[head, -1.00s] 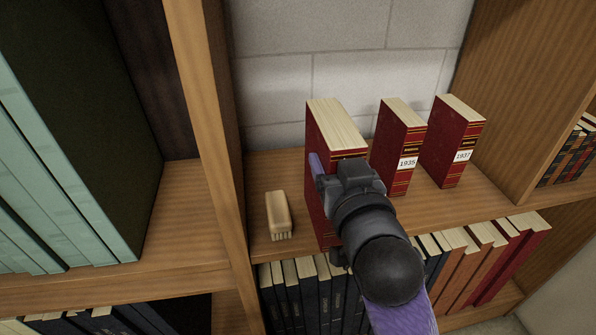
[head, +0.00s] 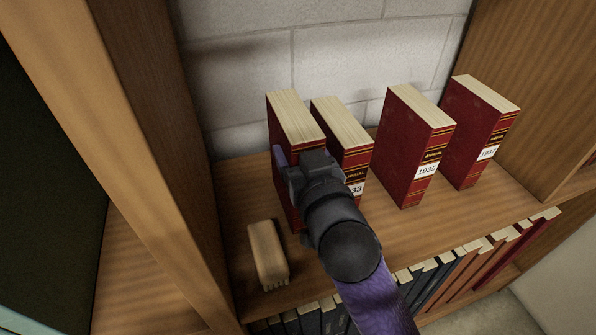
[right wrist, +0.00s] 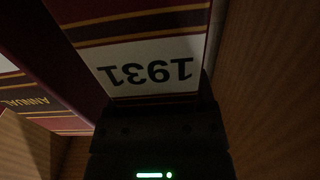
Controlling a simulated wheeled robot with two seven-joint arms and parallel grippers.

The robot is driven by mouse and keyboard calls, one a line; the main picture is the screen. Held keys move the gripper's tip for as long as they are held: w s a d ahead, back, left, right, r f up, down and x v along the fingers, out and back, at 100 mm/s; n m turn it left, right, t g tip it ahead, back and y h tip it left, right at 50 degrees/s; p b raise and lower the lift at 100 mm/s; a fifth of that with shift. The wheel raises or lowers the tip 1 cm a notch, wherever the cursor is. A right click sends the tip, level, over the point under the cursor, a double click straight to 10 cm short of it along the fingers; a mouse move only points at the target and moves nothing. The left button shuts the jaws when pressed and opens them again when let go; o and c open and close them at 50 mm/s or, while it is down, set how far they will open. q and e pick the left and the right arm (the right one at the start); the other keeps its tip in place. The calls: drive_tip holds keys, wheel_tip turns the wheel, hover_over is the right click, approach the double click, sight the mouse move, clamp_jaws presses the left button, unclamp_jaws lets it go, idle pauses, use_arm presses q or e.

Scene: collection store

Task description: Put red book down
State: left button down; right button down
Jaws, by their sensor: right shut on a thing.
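The red book (head: 296,118) with cream page edges is the leftmost of the red books in the head view. My right gripper (head: 302,172) is shut on it and covers most of its spine. In the right wrist view its white label reads 1931, upside down (right wrist: 150,70), right at my right gripper (right wrist: 158,118). The book is upright over the wooden shelf (head: 390,232). Whether its lower edge touches the shelf is hidden by my arm. My left gripper is not in view.
Close on its right stands another red book (head: 342,122), label partly hidden, ending in 33. Red books 1935 (head: 408,145) and 1937 (head: 475,135) stand farther right, with gaps. A wooden brush (head: 267,255) lies front left. A post (head: 125,150) bounds the left; a block wall is behind.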

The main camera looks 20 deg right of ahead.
wheel_tip(320, 180, down, 2)
drive_tip(key=shift+f+b, duration=0.25)
drive_tip(key=shift+b, duration=0.1)
unclamp_jaws()
drive_tip(key=s+p, duration=0.3)
drive_tip(key=s, duration=0.9)
drive_tip(key=shift+d, duration=0.2)
